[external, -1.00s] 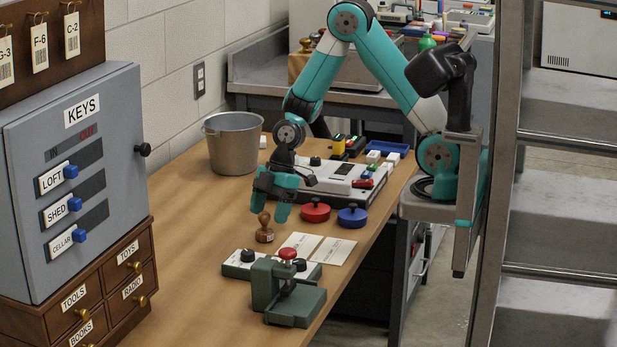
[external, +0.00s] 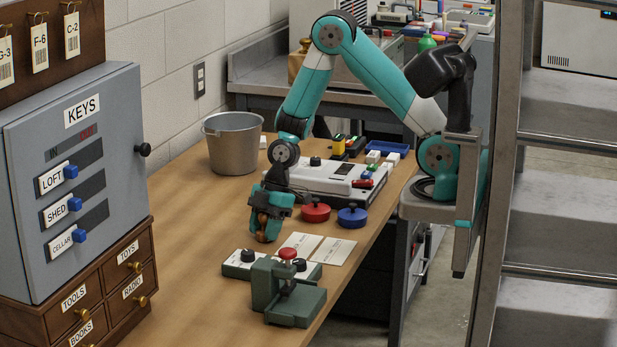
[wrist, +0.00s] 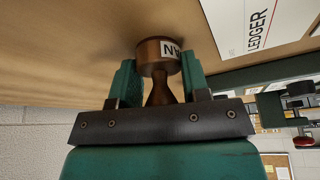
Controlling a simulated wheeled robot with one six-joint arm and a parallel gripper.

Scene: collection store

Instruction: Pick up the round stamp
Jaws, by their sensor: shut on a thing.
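The round stamp (wrist: 158,52) is brown wood with a narrow waist and a white label on its round base. In the wrist view it sits between the two teal fingers of my gripper (wrist: 158,85), which are shut on it. In the external view my gripper (external: 266,230) points down at the table, and its fingers hide most of the stamp (external: 262,238). I cannot tell whether the stamp's base touches the table.
White cards (external: 333,251) lie right of my gripper, one reading LEDGER in the wrist view. A green press (external: 288,300) with a red knob and a dark-knobbed block (external: 240,268) stand in front. Red (external: 315,212) and blue (external: 352,217) round pieces are behind right. A metal bucket (external: 233,150) stands behind.

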